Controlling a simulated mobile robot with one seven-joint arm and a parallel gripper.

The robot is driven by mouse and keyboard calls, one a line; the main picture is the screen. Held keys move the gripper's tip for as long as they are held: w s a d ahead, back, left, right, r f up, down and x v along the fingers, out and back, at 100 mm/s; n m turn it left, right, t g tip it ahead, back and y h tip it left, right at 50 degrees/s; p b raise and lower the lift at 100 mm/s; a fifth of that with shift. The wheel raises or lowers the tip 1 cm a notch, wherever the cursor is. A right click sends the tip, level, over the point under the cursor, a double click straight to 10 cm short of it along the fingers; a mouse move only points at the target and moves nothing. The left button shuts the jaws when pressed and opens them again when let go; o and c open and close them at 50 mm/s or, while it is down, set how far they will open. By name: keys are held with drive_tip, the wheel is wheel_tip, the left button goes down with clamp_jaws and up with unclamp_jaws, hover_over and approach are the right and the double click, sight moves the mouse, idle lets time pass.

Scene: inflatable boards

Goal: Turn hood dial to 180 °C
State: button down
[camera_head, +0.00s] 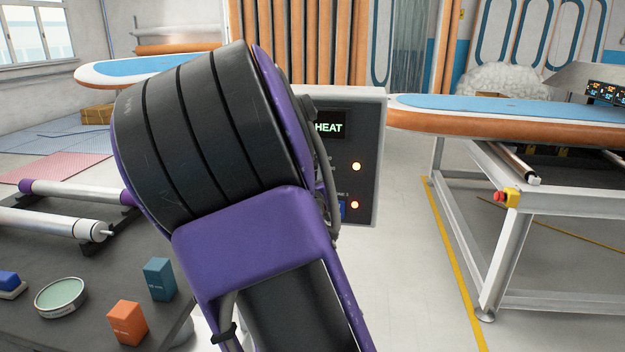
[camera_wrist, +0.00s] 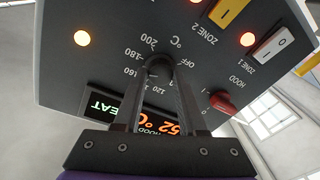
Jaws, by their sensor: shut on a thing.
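The grey control panel (camera_wrist: 80,65) fills most of the wrist view and appears upside down. My gripper (camera_wrist: 160,66) is shut on the hood dial. The fingertips hide most of the dial, so I cannot read its pointer. Printed marks around it include OFF, 120, 160, 180 and 200 °C. In the head view, the panel (camera_head: 368,125) stands behind my arm, which hides the dial and gripper.
A red hood switch (camera_wrist: 222,102) sits right of my fingers. Zone switches, one yellow (camera_wrist: 228,12) and one white (camera_wrist: 272,46), and lit lamps are on the panel. A board on a metal frame (camera_head: 480,212) stands right; a dark table (camera_head: 65,325) with small items is at lower left.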

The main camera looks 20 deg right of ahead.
drive_tip(key=shift+m+h, duration=0.3)
drive_tip(key=shift+m, duration=1.8)
drive_tip(key=shift+c, duration=2.4)
unclamp_jaws()
drive_tip(key=shift+f, duration=0.1)
